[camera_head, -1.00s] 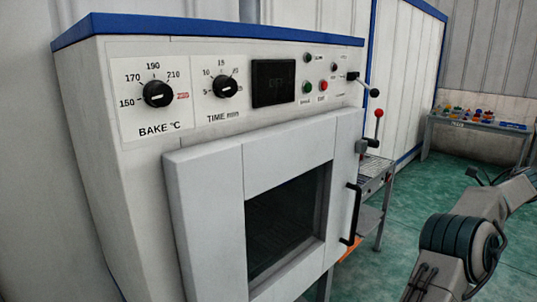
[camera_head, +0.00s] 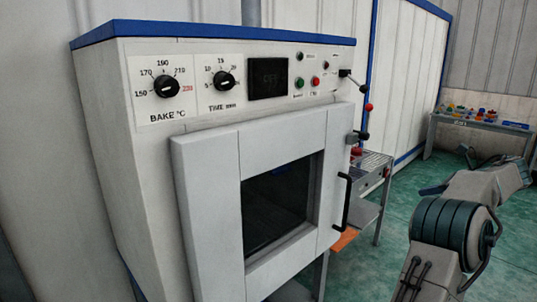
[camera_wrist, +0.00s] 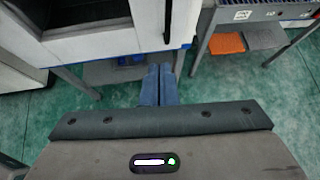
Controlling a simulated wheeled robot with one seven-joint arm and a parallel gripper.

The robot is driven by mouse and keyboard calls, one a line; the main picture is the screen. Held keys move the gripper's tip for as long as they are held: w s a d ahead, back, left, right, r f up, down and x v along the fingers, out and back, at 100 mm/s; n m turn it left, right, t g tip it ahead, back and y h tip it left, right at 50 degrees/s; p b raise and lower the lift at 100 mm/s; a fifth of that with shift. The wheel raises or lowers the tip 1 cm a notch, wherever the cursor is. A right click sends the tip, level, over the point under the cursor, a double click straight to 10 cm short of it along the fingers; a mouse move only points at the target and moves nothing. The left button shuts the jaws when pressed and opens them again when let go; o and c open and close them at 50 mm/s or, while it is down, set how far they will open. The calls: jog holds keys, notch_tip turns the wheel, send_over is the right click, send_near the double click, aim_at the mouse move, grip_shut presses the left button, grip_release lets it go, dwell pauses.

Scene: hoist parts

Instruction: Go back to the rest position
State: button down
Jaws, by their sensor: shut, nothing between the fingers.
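My gripper (camera_wrist: 158,72) shows in the wrist view with its two blue fingers together and nothing between them. It points down toward the green floor, in front of the oven's lower edge, and appears apart from everything. In the head view my arm is at the right, and the fingers are hard to make out there.
A white oven (camera_head: 215,180) with a blue top edge stands at the left, its door (camera_head: 205,210) shut. A steel side table (camera_head: 370,175) stands beside it. A bench (camera_head: 480,128) with colourful parts is at the back right. Green floor (camera_head: 400,200) between is clear.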

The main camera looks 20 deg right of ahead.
jog(key=w+a+r+m+t+h, duration=0.4)
jog(key=w+a+r+m+t, duration=0.25)
jog(key=w+r+m, duration=0.55)
jog(key=a+r+m+g+h, duration=0.1)
jog(key=a+r+m+h, duration=0.45)
jog(key=a+m, duration=0.55)
jog(key=s+a+f+m+g+y, duration=0.1)
jog(key=s+a+f+m+g, duration=0.1)
jog(key=s+a+f+m, duration=0.4)
jog(key=s+a+f+m+g, duration=0.1)
jog(key=a+f+m+g, duration=0.15)
jog(key=a, duration=0.45)
jog(key=s+a+f+m+g+y, duration=0.1)
jog(key=s+a+f+m+g, duration=0.1)
jog(key=s+a+f+m, duration=0.35)
jog(key=s+a+f+m+g+y, duration=0.1)
jog(key=s+a+f+g+y, duration=0.1)
jog(key=s+a+f, duration=0.4)
jog(key=s+a+f+m+g+y, duration=0.2)
jog(key=s+a+f+g, duration=0.2)
jog(key=s+a, duration=0.5)
notch_tip(320, 180, down, 3)
jog(key=shift+s+a+r, duration=0.2)
jog(key=shift+s+a, duration=0.05)
jog(key=shift+a, duration=0.75)
jog(key=shift+y, duration=0.25)
